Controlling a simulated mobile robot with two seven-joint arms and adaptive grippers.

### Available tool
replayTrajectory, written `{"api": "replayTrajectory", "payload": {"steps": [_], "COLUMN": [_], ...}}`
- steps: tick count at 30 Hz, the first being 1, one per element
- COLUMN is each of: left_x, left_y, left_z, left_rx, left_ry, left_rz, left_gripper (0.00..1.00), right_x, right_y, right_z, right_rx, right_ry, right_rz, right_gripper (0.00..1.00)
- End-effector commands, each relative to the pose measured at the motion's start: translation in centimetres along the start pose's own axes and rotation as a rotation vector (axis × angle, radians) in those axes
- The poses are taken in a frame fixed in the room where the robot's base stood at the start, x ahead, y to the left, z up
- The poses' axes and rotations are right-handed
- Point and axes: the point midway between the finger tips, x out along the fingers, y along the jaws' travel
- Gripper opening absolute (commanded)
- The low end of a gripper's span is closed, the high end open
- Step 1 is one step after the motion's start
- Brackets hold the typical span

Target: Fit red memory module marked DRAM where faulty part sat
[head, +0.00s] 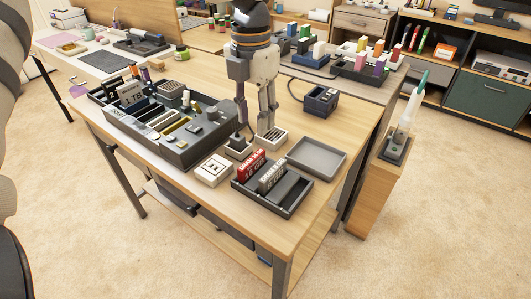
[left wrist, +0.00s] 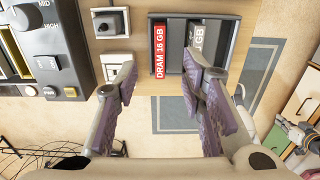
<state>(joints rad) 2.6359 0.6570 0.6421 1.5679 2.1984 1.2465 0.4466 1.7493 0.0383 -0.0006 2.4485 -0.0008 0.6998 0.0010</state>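The red module marked DRAM (head: 250,163) stands upright in a black tray (head: 243,189) near the table's front edge. A grey module also marked DRAM (head: 271,178) stands just right of it. In the left wrist view the red module (left wrist: 158,48) reads DRAM 16 GB, with the grey module (left wrist: 196,40) beside it. My left gripper (head: 254,137) points down over the table, behind the tray. In the left wrist view its fingers (left wrist: 160,68) are apart with nothing held between them. A dark device with slots and knobs (head: 190,153) lies left of it. My right gripper is not in view.
An empty grey tray (head: 316,158) lies right of the black tray. A white switch block (head: 213,170) sits left of it. A small dark blue box (head: 321,100) stands behind. A tool in a holder (head: 400,135) stands on a wooden stand at right.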

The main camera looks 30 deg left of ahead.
Motion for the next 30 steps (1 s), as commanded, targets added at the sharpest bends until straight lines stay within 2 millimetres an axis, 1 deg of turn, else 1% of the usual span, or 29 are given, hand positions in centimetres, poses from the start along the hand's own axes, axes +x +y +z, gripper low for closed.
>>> {"api": "replayTrajectory", "payload": {"steps": [1, 3, 6, 10, 15, 18, 24, 25, 26, 27, 29, 30], "left_x": [1.6, 3.4, 5.2, 6.7, 10.1, 11.1, 11.2, 11.2, 11.2, 11.2, 11.2, 11.2], "left_y": [0.0, 0.0, 0.0, 0.0, 0.1, 0.1, 0.1, 0.1, 0.1, 0.1, 0.1, 0.1], "left_z": [-0.2, -0.2, -0.1, -0.2, -0.2, -0.2, -0.2, -0.2, -0.2, -0.2, -0.2, -0.2], "left_rx": [0.0, 0.003, 0.003, 0.004, 0.004, 0.005, 0.005, 0.005, 0.005, 0.005, 0.005, 0.005], "left_ry": [0.012, 0.012, 0.011, 0.01, 0.011, 0.007, 0.004, 0.004, 0.004, 0.004, 0.004, 0.004], "left_rz": [0.0, 0.001, 0.002, 0.004, 0.004, 0.004, 0.004, 0.004, 0.004, 0.004, 0.004, 0.004], "left_gripper": [0.37, 0.37, 0.37, 0.37, 0.37, 0.37, 0.37, 0.34, 0.28, 0.19, 0.05, 0.0], "right_x": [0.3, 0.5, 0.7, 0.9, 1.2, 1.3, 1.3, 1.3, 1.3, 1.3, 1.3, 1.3], "right_y": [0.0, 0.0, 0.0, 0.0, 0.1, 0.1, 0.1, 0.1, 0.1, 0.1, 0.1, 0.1], "right_z": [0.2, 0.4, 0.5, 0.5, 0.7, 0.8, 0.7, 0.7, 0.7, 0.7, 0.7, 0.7], "right_rx": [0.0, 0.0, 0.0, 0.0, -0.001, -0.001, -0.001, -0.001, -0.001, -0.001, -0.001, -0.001], "right_ry": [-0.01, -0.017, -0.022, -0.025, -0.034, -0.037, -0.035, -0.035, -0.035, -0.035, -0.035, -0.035], "right_rz": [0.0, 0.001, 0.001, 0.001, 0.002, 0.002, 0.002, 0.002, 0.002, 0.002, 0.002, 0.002], "right_gripper": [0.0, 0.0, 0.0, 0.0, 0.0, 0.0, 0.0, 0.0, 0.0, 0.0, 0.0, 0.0]}}
